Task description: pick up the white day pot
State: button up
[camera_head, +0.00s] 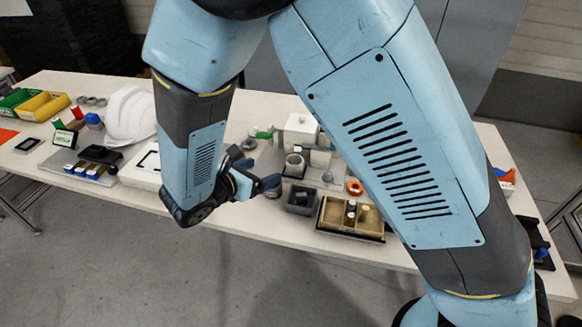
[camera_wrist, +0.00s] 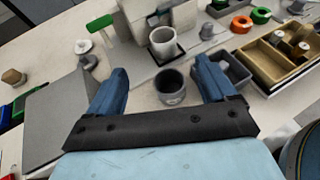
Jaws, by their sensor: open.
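A white pot (camera_wrist: 163,42), open at the top, stands upright on a small dark square base ahead of my gripper in the wrist view. It also shows in the head view (camera_head: 294,166), to the right of my gripper. My gripper (camera_wrist: 161,72) is open, its two blue fingers spread wide with nothing held between them. In the head view my gripper (camera_head: 257,171) hangs over the table's front part. A darker grey cup (camera_wrist: 171,88) appears between the fingers in the wrist view, nearer than the white pot; no finger visibly touches it.
A grey square tray (camera_head: 301,199) and a tan divided box (camera_head: 336,216) holding small cylinders lie to the right. Orange ring (camera_head: 355,188) and white square container (camera_head: 300,130) are nearby. A white helmet shell (camera_head: 130,115) stands left. My arm hides part of the table (camera_head: 280,226).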

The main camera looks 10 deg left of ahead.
send_near(299, 158)
jog(key=shift+w+a, duration=0.1)
jog(key=shift+w, duration=0.05)
jog(key=shift+x, duration=2.55)
jog(key=shift+c, duration=0.2)
jog(key=c, duration=1.1)
